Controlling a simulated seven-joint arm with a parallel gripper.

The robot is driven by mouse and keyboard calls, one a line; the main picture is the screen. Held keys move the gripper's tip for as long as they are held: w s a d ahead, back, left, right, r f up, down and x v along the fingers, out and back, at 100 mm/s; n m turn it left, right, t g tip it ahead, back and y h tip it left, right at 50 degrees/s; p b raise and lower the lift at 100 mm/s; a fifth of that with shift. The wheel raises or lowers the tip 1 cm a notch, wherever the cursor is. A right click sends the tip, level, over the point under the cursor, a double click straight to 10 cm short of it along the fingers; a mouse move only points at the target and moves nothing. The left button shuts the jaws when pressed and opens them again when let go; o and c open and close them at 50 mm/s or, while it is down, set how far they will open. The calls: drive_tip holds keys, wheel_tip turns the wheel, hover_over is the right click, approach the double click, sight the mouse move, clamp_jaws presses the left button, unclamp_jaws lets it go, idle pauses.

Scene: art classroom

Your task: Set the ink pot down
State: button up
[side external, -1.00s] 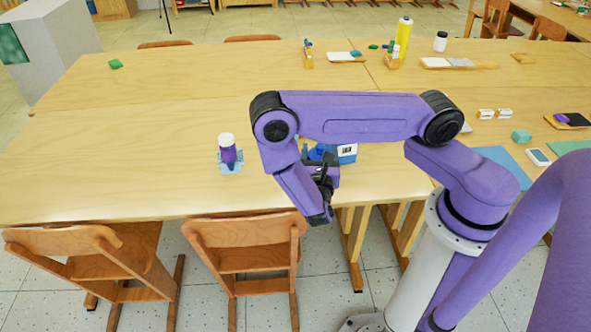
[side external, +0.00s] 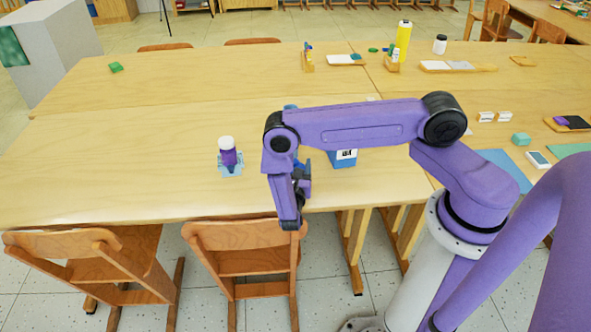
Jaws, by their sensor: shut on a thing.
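My gripper (side external: 302,178) is small and dark beside my wrist, over the near edge of the table. It is shut on the ink pot, but my wrist and forearm hide the pot, so its shape and height above the table cannot be told. A purple bottle with a white cap (side external: 228,157) stands upright on a light blue square (side external: 224,171), left of my gripper and apart from it.
A blue box with a white label (side external: 343,159) stands right of my gripper. A small blue thing (side external: 290,106) peeks out above my arm. The table (side external: 130,150) is clear on the left. Chairs (side external: 240,258) stand at its near edge.

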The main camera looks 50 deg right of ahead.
drive_tip(key=shift+f, duration=0.55)
drive_tip(key=shift+f, duration=0.1)
drive_tip(key=o, duration=1.3)
drive_tip(key=shift+c, duration=0.2)
